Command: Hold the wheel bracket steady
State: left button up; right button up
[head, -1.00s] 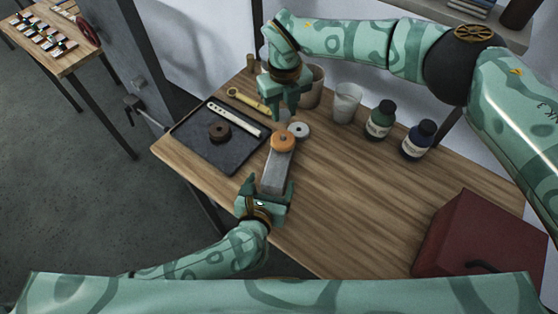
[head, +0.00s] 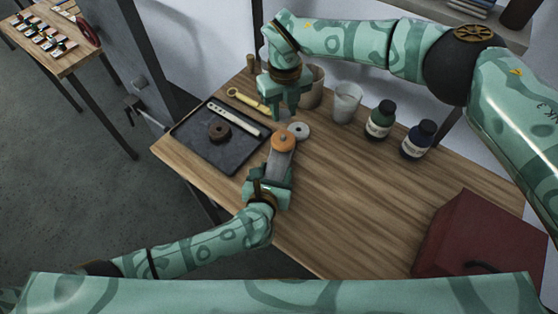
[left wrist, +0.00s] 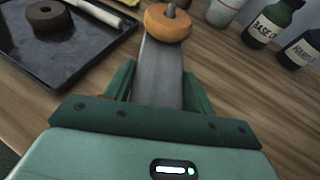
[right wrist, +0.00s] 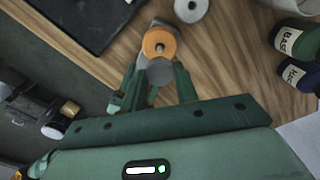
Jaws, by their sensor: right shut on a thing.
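The wheel bracket (head: 277,165) is a grey metal bar on the wooden table, with an orange wheel (head: 283,141) on a pin at its far end. My left gripper (head: 271,178) is open, with its fingers on either side of the bar. The left wrist view shows the bar (left wrist: 160,75) between the fingers, with narrow gaps. My right gripper (head: 284,113) is above the table beyond the wheel, pointing down.
A grey ring (head: 299,131) lies beside the wheel. A black tray (head: 195,152) at left holds a dark ring (head: 219,131) and a pale bar. A cup (head: 346,101), a green bottle (head: 380,121) and a blue bottle (head: 418,139) stand at right. A red box (head: 480,240) is at front right.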

send_over(283, 136)
jog(key=shift+w+f, duration=0.1)
jog(key=shift+f, duration=2.4)
jog(key=shift+f, duration=0.85)
jog(key=shift+f, duration=0.55)
